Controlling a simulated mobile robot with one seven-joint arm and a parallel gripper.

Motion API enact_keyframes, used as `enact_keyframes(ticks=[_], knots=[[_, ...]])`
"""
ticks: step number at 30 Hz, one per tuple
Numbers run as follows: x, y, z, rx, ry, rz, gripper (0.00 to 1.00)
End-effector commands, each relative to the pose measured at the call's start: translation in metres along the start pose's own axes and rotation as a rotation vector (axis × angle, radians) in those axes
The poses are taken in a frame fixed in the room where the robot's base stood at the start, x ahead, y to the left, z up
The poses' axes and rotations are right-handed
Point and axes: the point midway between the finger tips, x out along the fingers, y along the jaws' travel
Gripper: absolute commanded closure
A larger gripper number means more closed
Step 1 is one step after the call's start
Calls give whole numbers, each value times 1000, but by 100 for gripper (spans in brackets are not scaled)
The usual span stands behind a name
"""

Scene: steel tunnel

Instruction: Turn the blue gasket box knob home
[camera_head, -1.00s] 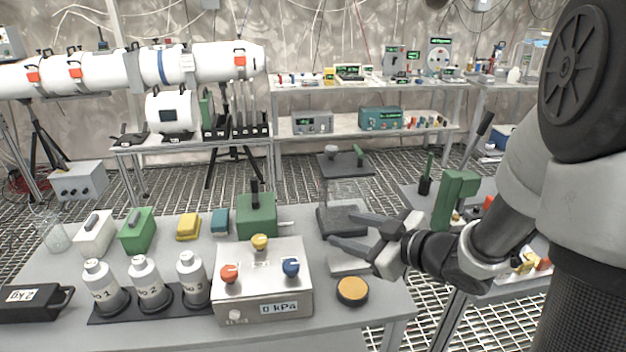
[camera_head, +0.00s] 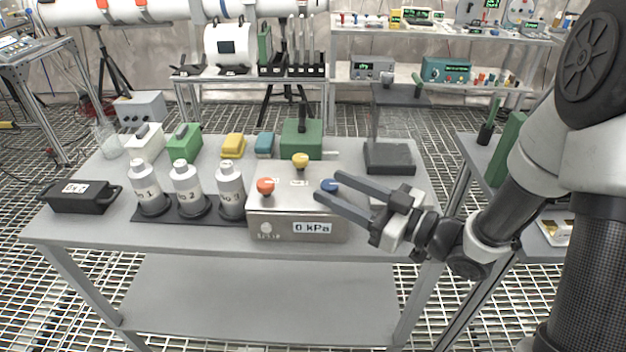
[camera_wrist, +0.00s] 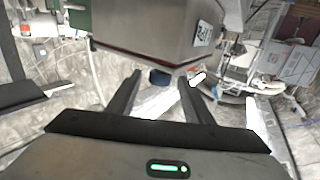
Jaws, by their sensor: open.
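The steel gasket box (camera_head: 270,223) stands on the table with a "0 kPa" display on its front. On its top are a red-orange knob (camera_head: 265,187), a yellow knob (camera_head: 300,160) and a blue knob (camera_head: 329,185) at the right. My gripper (camera_head: 326,183) is open at the box's right side, with its fingertips by the blue knob. In the wrist view the blue knob (camera_wrist: 160,77) shows between and just beyond the two fingertips (camera_wrist: 165,82), with the box (camera_wrist: 170,35) behind. I cannot tell whether a finger touches the knob.
Three white bottles (camera_head: 186,187) on a dark tray stand left of the box. A green block with a black handle (camera_head: 301,138) is behind it, and a dark stand (camera_head: 388,158) is behind my gripper. A black weight (camera_head: 82,196) lies at the table's left.

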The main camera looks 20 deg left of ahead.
Motion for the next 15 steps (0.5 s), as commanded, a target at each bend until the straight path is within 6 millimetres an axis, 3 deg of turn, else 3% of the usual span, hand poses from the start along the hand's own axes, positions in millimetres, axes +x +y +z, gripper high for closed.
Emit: enact_keyframes(ticks=[6, 15], knots=[[42, -1, 1, -1, 1, -3, 54], [64, 0, 0, 0, 0, 1, 54]])
